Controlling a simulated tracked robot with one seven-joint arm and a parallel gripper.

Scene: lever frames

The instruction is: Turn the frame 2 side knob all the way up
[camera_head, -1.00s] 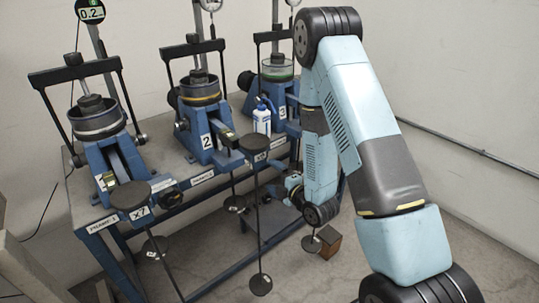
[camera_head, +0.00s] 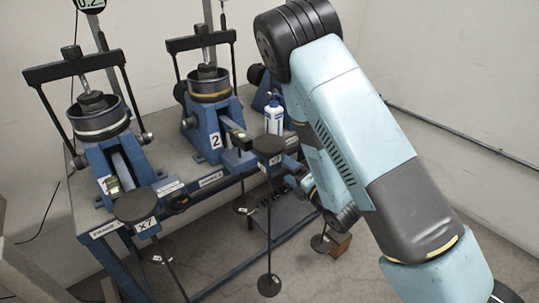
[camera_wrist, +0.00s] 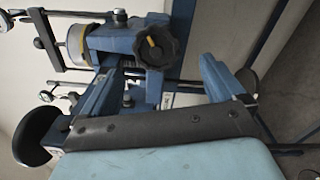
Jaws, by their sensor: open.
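Frame 2 (camera_head: 213,122) is a blue lever frame with a yellow-banded cup, in the middle of the bench in the head view. In the wrist view, a black lobed knob (camera_wrist: 157,45) with a yellow mark sits on a blue body beside a yellow-banded cup, which matches frame 2. I cannot pick this knob out in the head view. My gripper (camera_wrist: 157,84) is open, its two blue fingers apart below the knob in the picture. Nothing is between them, and the knob looks beyond the fingertips. In the head view my gripper is mostly hidden behind my arm.
Frame 1 (camera_head: 122,160) stands to the left, and frame 3 (camera_head: 263,97) is partly hidden by my arm. A white-blue bottle (camera_head: 273,118) stands by frame 2. Round weight pans (camera_head: 268,145) and hanging rods jut out in front of the bench.

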